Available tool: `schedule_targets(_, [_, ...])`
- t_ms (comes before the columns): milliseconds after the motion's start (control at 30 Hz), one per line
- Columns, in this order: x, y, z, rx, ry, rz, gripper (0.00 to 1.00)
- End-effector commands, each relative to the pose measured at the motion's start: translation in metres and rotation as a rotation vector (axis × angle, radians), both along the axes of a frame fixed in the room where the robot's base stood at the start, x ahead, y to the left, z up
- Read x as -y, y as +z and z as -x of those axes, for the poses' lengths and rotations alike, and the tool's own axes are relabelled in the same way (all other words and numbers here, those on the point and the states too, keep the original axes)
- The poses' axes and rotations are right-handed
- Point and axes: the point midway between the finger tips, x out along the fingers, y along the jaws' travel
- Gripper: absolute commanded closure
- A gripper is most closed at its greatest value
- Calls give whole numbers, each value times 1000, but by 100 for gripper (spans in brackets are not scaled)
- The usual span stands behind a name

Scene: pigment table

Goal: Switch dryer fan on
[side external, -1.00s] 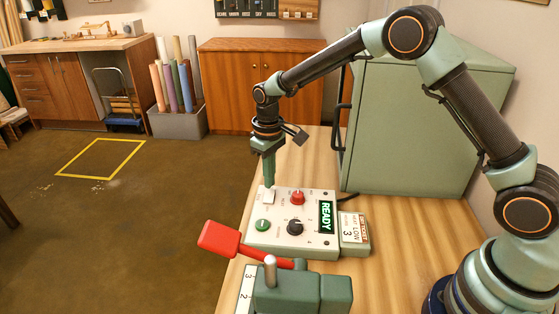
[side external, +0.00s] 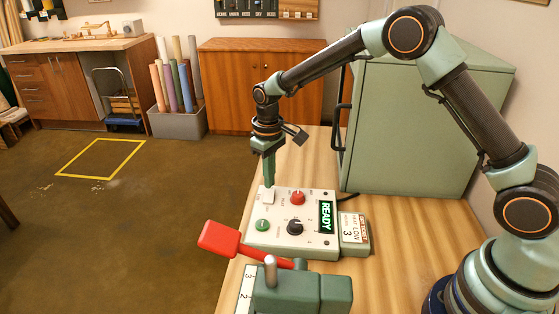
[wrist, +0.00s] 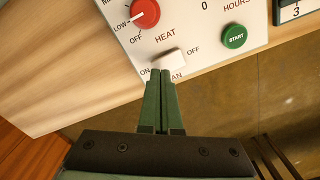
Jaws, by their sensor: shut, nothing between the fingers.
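The white fan rocker switch (wrist: 169,60) sits on the cream control panel (side external: 277,245), with ON lettered at its left and OFF at its right in the wrist view. The rocker also shows at the panel's far left corner in the side view (side external: 267,197). My gripper (wrist: 166,73) is shut and empty, its green fingertips at the rocker's near edge. In the side view my gripper (side external: 269,184) points straight down over the rocker. The fingertips seem to touch it or nearly so. Which way the rocker is tilted I cannot tell.
The red heat knob (wrist: 145,13) is close beside the rocker. A green START button (wrist: 234,36), a black knob (side external: 295,227) and a READY display (side external: 327,217) share the panel. A red-handled lever (side external: 218,239) stands in front. A green cabinet (side external: 405,125) stands behind.

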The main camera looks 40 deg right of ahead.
Motion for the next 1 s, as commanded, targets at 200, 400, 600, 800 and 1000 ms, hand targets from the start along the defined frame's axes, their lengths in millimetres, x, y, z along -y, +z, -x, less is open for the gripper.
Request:
schedule_targets(200, [0,0,0,0,0,0,100])
schedule_targets(400, [0,0,0,0,0,0,100])
schedule_targets(600, [0,-3,0,-1,0,0,100])
schedule_targets(800, [0,-6,0,-1,0,0,100])
schedule_targets(1000, [0,-8,0,0,0,0,100])
